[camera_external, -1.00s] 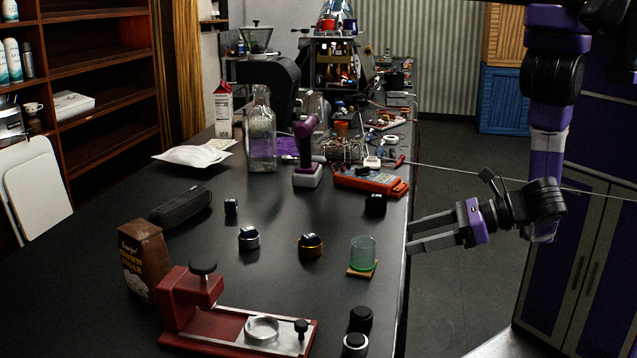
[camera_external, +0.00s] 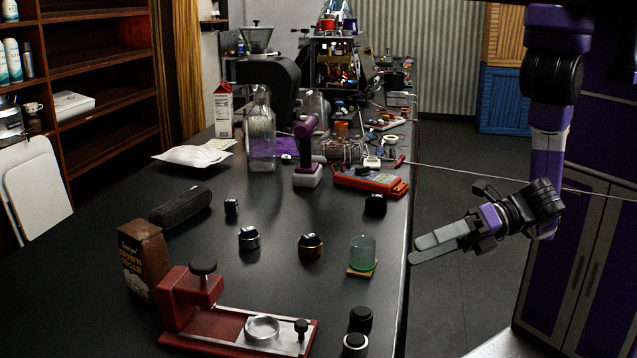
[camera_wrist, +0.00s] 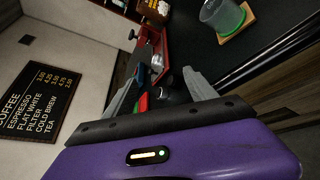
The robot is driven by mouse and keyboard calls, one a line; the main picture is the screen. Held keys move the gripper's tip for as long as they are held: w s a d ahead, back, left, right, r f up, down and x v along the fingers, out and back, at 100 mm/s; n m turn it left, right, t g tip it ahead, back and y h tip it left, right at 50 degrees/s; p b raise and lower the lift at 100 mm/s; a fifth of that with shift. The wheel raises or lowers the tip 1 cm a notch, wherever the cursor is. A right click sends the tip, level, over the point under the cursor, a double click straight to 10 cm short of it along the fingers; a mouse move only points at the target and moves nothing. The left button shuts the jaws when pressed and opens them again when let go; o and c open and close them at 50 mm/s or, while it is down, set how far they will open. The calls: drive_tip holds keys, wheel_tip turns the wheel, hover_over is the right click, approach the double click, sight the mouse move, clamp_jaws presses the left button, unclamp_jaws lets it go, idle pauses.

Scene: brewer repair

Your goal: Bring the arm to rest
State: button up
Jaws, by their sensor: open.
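My gripper (camera_external: 414,250) hangs in the air beside the right edge of the black table (camera_external: 110,240). Its grey fingers point left toward the table edge and partly overlap in the external view. In the wrist view my gripper (camera_wrist: 160,84) has its two fingers spread apart, with nothing held between them. My purple and black arm comes down from the upper right, bent at the wrist.
A green-bottomed glass (camera_external: 362,254) on a coaster stands near the table's right edge. A thin cable (camera_external: 480,174) crosses behind my gripper. Floor to the right is clear.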

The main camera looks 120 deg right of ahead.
drive_tip(key=s+a+f+m+t+y, duration=0.3)
drive_tip(key=s+m+y, duration=0.5)
drive_tip(key=s+m, duration=0.5)
drive_tip(key=s+d+f+m+g+h, duration=0.1)
drive_tip(key=s+d+m, duration=0.2)
drive_tip(key=s, duration=0.3)
drive_tip(key=s+d+f+m+g+h, duration=0.1)
drive_tip(key=s+d+f+m, duration=0.1)
drive_tip(key=s+m, duration=0.3)
drive_tip(key=shift+s+d+f+m+h, duration=0.3)
drive_tip(key=shift+s+d+m+h, duration=0.1)
drive_tip(key=shift+d, duration=0.45)
